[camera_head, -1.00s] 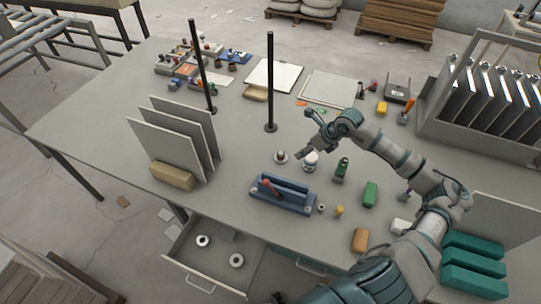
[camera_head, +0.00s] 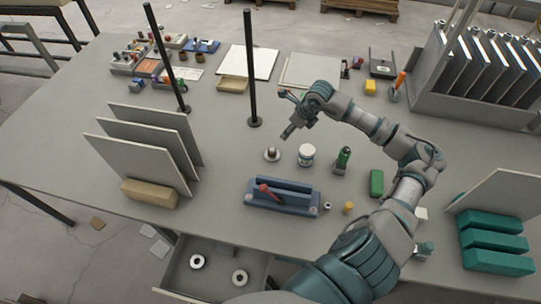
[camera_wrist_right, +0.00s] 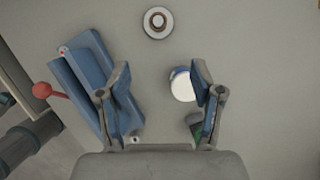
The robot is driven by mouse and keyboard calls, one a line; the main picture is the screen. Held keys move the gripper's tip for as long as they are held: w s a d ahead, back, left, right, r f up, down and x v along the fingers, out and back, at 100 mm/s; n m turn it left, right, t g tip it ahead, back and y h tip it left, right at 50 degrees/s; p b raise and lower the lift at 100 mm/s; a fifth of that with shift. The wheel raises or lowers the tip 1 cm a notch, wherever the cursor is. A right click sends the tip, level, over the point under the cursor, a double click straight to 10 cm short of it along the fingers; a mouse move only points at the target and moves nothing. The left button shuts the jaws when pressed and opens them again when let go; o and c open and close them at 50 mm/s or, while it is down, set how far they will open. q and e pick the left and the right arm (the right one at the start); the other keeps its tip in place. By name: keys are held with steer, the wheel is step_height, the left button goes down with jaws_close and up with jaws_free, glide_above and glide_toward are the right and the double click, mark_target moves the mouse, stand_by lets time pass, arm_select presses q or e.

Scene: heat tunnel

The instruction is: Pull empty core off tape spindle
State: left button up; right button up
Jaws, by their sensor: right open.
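What looks like the tape spindle (camera_head: 272,154) is a small pale round base with a brown core on it, standing on the table left of a white jar. In the right wrist view it shows from above as a white disc with a brown ring (camera_wrist_right: 157,23), ahead of and between the fingertips. My right gripper (camera_head: 287,115) is open and empty, above and apart from the spindle in the head view. Its two blue-padded fingers (camera_wrist_right: 160,76) are spread in the wrist view. My left gripper is not in view.
The white jar (camera_head: 306,154) and a green-topped tool (camera_head: 343,160) stand right of the spindle. A blue fixture with a red lever (camera_head: 283,196) is in front. A black post (camera_head: 251,70) rises behind. An open drawer (camera_head: 215,283) holds two rings.

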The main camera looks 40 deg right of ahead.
step_height(320, 180, down, 2)
steer(key=b, duration=0.1)
steer(key=p, duration=0.1)
glide_toward(273, 150)
steer(key=x, duration=0.5)
steer(key=shift+d+f, duration=0.25)
steer(key=shift+f, duration=0.05)
steer(key=x, duration=0.4)
steer(key=shift+w+a+f, duration=0.2)
steer(key=shift+a+f, duration=0.05)
steer(key=shift+f, duration=0.2)
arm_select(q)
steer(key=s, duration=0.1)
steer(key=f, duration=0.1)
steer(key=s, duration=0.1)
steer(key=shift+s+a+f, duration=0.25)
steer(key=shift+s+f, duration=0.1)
arm_select(e)
steer(key=c, duration=0.8)
